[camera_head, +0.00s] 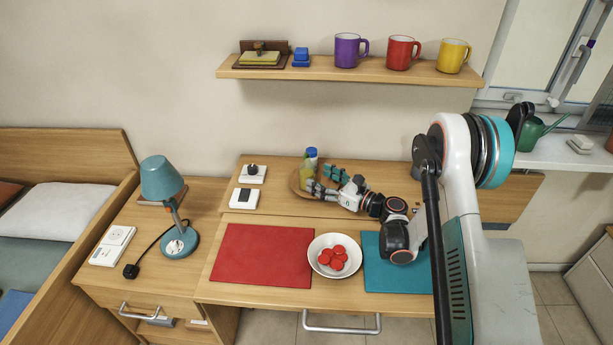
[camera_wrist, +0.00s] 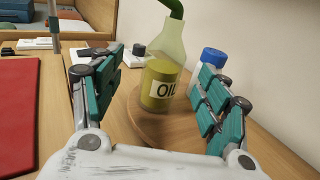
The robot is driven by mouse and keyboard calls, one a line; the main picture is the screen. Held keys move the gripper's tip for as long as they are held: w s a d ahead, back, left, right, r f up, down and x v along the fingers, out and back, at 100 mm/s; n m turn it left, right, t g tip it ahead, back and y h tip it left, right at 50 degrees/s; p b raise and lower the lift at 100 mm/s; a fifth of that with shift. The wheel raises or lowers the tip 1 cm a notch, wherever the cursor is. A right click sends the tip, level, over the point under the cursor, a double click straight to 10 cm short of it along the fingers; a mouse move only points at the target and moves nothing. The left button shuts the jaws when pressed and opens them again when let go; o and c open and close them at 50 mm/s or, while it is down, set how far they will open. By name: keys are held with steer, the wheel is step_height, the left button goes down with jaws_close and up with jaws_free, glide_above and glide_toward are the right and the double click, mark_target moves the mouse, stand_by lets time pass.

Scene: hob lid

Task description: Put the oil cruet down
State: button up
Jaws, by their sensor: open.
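The oil cruet (camera_wrist: 163,84) is a clear bottle of yellow-green oil with an "OIL" label and a green spout. It stands upright on a round wooden tray (camera_wrist: 148,128). In the head view the cruet (camera_head: 306,174) is on the tray's left part, partly hidden. My gripper (camera_wrist: 162,72) is open, with one teal-padded finger on each side of the cruet in the wrist view. A gap shows left of the cruet; I cannot tell how far it lies between the fingers. In the head view my gripper (camera_head: 324,180) is low over the tray.
A blue-capped bottle (camera_wrist: 211,62) stands close behind the right finger. Switch plates (camera_head: 244,198) lie left of the tray. A red mat (camera_head: 262,256), a bowl of red pieces (camera_head: 322,269) and a teal mat (camera_head: 392,276) lie in front. A shelf (camera_head: 340,72) with mugs is above.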

mark_target(313, 173)
steer(key=b+x, duration=0.2)
steer(key=x, duration=0.3)
steer(key=shift+w, duration=0.3)
steer(key=shift+w+a+r, duration=0.1)
steer(key=shift+w+a, duration=0.25)
steer(key=shift+a, duration=0.05)
steer(key=c, duration=1.4)
